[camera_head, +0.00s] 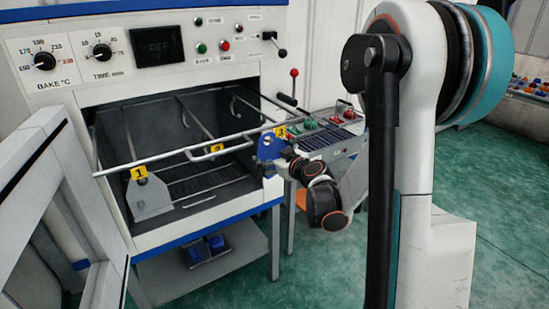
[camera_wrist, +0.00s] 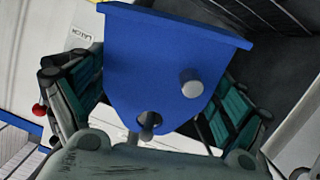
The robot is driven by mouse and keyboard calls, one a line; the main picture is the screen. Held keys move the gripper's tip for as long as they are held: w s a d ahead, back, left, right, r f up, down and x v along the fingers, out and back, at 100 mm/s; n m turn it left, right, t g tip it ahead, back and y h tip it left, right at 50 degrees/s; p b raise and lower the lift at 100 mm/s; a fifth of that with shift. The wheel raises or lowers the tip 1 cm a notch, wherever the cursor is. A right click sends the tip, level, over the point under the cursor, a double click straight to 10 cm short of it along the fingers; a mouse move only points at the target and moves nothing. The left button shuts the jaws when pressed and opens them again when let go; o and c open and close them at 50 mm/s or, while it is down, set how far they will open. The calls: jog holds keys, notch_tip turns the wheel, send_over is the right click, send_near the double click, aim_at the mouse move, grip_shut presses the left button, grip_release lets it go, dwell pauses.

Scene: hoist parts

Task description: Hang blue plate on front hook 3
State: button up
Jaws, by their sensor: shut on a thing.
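The blue plate (camera_head: 267,147) is at the right end of the front rail, just below the yellow tag 3 (camera_head: 280,132). My gripper (camera_head: 284,154) reaches it from the right and is shut on it. In the wrist view the blue plate (camera_wrist: 150,50) fills the middle between the teal-padded fingers of my gripper (camera_wrist: 155,105). It has a round grey knob and a hole near its narrow end. A grey rounded tip shows at the hole; I cannot tell whether hook 3 passes through it. Hook 3 itself is mostly hidden in the head view.
A grey plate (camera_head: 150,198) hangs under tag 1 (camera_head: 139,173). The hook at tag 2 (camera_head: 217,150) looks empty. The open oven (camera_head: 180,110) lies behind the rail, its door (camera_head: 48,190) swung out left. A bench with red and green parts (camera_head: 320,124) stands at right.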

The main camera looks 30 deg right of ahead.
jog(key=shift+w+f+t+b, duration=0.3)
jog(key=shift+w+t+b, duration=0.2)
jog(key=shift+w+b, duration=0.55)
jog(key=shift+b, duration=0.4)
jog(key=shift+f+b, duration=0.45)
jog(key=shift+b, duration=0.05)
dwell(0.5)
jog(key=o, duration=1.5)
jog(key=shift+o, duration=0.2)
